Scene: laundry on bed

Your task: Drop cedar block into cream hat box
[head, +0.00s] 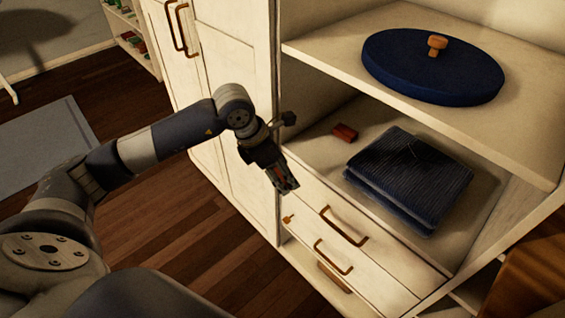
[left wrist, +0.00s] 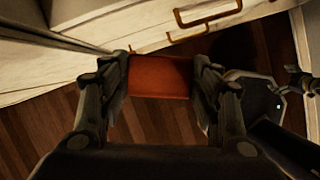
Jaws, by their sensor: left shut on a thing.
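My left gripper (head: 284,180) is shut on an orange-red block, the cedar block by its look, in front of the cabinet and above the drawer fronts. In the left wrist view the cedar block (left wrist: 158,78) sits between both fingers of the left gripper (left wrist: 161,72), held clear above the floor. In the head view the fingers mostly hide it. I cannot make out a cream hat box in either view.
A similar small red block (head: 345,132) lies on the middle shelf beside folded dark blue cloth (head: 410,180). A round navy lid-like thing (head: 432,68) with an orange knob lies on the upper shelf. Drawers with brown handles (head: 343,226) are below. The wooden floor (head: 175,240) is clear.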

